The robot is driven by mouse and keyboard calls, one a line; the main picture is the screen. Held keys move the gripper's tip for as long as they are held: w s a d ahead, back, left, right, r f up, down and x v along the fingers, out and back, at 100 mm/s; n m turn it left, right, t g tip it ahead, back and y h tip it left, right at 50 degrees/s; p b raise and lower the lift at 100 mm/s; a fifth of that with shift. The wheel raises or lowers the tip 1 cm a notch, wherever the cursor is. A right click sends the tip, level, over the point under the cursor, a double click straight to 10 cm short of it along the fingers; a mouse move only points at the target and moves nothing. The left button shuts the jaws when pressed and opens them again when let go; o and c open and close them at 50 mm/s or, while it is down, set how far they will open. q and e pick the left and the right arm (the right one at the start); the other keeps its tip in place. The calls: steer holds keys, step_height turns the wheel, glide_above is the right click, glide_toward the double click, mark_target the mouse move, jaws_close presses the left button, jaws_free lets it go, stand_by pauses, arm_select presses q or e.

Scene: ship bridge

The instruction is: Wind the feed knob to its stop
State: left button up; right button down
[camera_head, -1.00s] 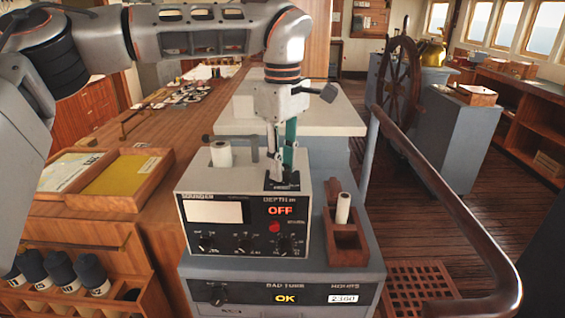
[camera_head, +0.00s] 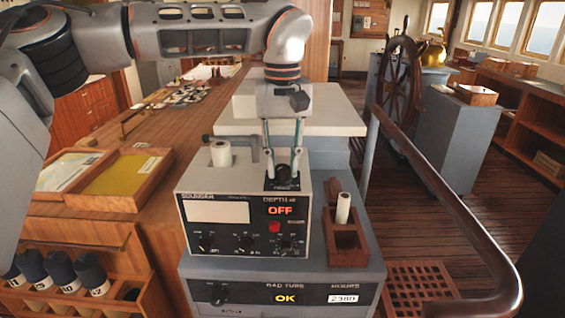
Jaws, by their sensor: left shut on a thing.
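The sounder box (camera_head: 255,222) stands on a grey cabinet in the middle, with a red OFF display, a red button and several black knobs on its front. The feed knob (camera_head: 283,170) is a small dark knob on a black plate on the box's top right. My left gripper (camera_head: 283,172) points straight down over it, with its fingers on either side, shut on the knob. The fingers partly hide the knob. A white paper roll (camera_head: 221,154) stands in the top of the box, left of the gripper. My right gripper is not in view.
A small wooden holder (camera_head: 346,240) with a white roll stands right of the box. A grey crank-like bar (camera_head: 232,139) lies behind the paper roll. A wooden tray (camera_head: 120,178) lies at left, and a handrail (camera_head: 440,190) curves at right.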

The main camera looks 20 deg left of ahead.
mark_target(283, 167)
arm_select(q)
steer(key=shift+m, duration=0.6)
steer(key=o, duration=1.1)
steer(key=shift+o, duration=0.2)
steer(key=shift+r, duration=0.15)
step_height(283, 167, up, 12)
steer(key=shift+f, duration=0.2)
